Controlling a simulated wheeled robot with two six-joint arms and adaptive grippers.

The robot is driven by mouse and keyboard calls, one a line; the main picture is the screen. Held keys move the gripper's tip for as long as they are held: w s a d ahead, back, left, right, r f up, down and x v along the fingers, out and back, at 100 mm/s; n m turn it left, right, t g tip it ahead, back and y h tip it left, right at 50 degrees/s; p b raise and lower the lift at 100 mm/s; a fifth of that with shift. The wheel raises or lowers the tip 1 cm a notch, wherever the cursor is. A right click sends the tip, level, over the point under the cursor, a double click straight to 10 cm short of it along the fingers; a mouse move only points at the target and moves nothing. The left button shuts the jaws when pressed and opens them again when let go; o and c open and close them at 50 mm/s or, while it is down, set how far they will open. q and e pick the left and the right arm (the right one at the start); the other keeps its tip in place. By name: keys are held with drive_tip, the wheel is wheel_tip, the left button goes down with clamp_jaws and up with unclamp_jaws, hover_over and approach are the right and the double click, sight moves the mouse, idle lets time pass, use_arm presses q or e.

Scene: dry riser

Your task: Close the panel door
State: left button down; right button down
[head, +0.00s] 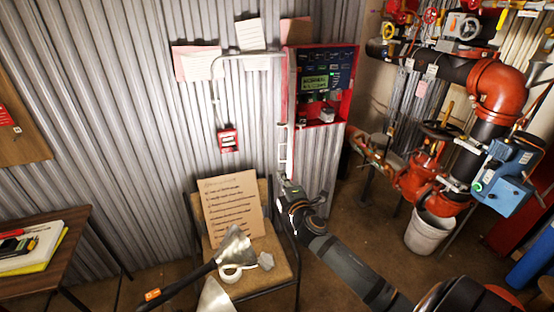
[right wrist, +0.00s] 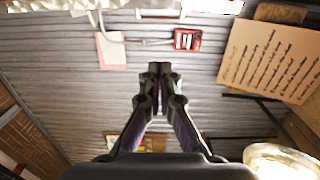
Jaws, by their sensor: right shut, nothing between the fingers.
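The red panel (head: 347,108) is mounted on the corrugated wall, with its display and inner parts exposed. Its door (head: 291,85) appears to stand open at the left side, seen nearly edge-on. My right gripper (head: 284,182) is below the panel, in front of the wall and just above the chair, apart from the panel. Its fingers are together and empty in the right wrist view (right wrist: 160,70). A red-edged white strip crosses the top of that view; I cannot tell whether it is the door. My left gripper is not in view.
A chair (head: 276,262) holding a cardboard sign (head: 232,205) and loose items stands below. A red wall box (head: 228,140) hangs left of the panel. Red piping (head: 498,90) and a white bucket (head: 428,232) are at right. A table (head: 70,222) is at left.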

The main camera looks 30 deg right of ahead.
drive_tip(key=p+x, duration=0.3)
drive_tip(key=x, duration=0.7)
drive_tip(key=s+d, duration=0.2)
drive_tip(key=d, duration=0.1)
drive_tip(key=shift+s+d+f, duration=0.15)
drive_tip(key=shift+s+d, duration=0.15)
